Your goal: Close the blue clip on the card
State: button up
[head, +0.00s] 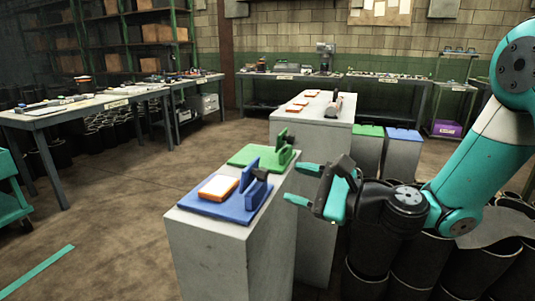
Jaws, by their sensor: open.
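The blue clip (253,172) stands upright on a blue base (207,207) on top of the near grey pedestal. A white card with an orange edge (217,187) lies on the same base, left of the clip. The clip plate stands raised, apart from the card's top. My gripper (304,184) is open and empty, to the right of the blue clip and pointing left. Its turquoise fingers stand apart, beside the pedestal's right edge.
A green clip on a green base (262,155) sits just behind the blue one. A second grey pedestal (325,118) behind holds orange-edged cards and a dark roller-like object. Black bins (375,243) stand below my arm. Green and blue lidded bins (403,135) stand at the right.

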aim_at(266, 176)
jog(key=p+x, duration=0.3)
jog(key=x, duration=0.4)
jog(key=shift+a, duration=0.15)
jog(key=shift+c, duration=0.4)
